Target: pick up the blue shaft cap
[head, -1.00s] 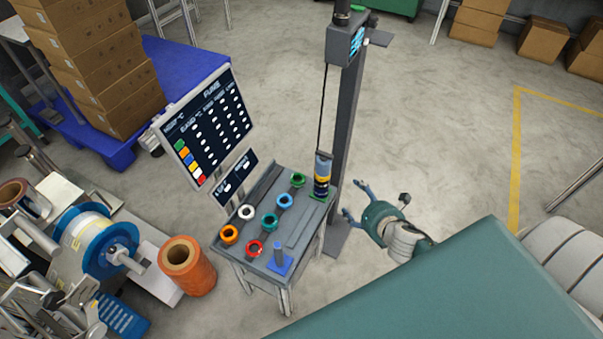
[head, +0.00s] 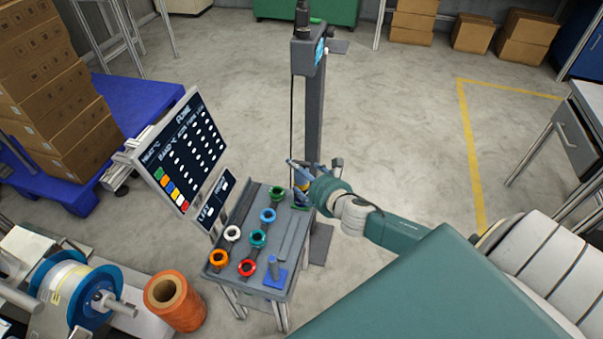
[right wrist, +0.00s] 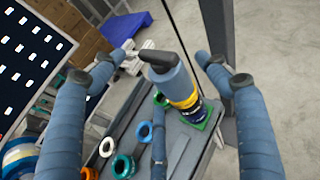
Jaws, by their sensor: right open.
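A cylinder stands on a green square base at the table's far right corner. In the right wrist view its blue upper part (right wrist: 172,82), likely the blue shaft cap, sits above a yellow band (right wrist: 186,102) and a dark labelled section. A dark grey piece partly hides its top. My right gripper (right wrist: 158,75) is open, with its blue fingers to the left and right of the cylinder and a gap showing on both sides. In the head view the right gripper (head: 298,180) covers most of the cylinder. My left gripper is not in view.
The small grey table (head: 290,237) holds several coloured rings and a blue stand (head: 275,277) with a post. A dark pillar (head: 314,120) rises just behind the cylinder. A display board (head: 190,150) stands at left. An orange spool (head: 174,300) is at lower left.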

